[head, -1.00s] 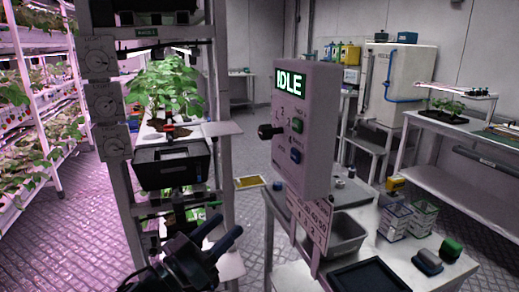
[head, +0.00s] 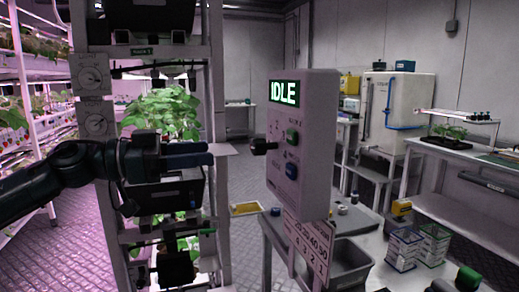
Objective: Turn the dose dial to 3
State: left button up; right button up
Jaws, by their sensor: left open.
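The dose control box (head: 318,150) is a pale upright panel with a lit display (head: 284,93) reading IDLE. The black dose dial (head: 264,148) sticks out to the left from its face. The numbers around the dial are too small to read, so its setting cannot be told. My right gripper is not in view.
A plant rack with grey posts (head: 217,80) and gauges (head: 93,75) stands behind my left arm. A card with numbers (head: 309,245) hangs below the box. A grey bin (head: 348,262) and berry cartons (head: 402,248) stand on the table at lower right.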

aim_at(253, 148)
pick_arm(q)
jog(key=x, duration=1.1)
jog(key=shift+w+d+p, duration=0.1)
jog(key=shift+d+p, duration=0.2)
jog(key=shift+d, duration=0.05)
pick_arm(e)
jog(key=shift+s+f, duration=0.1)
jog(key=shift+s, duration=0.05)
pick_arm(q)
jog(key=c, duration=1)
jog(key=shift+o, duration=0.2)
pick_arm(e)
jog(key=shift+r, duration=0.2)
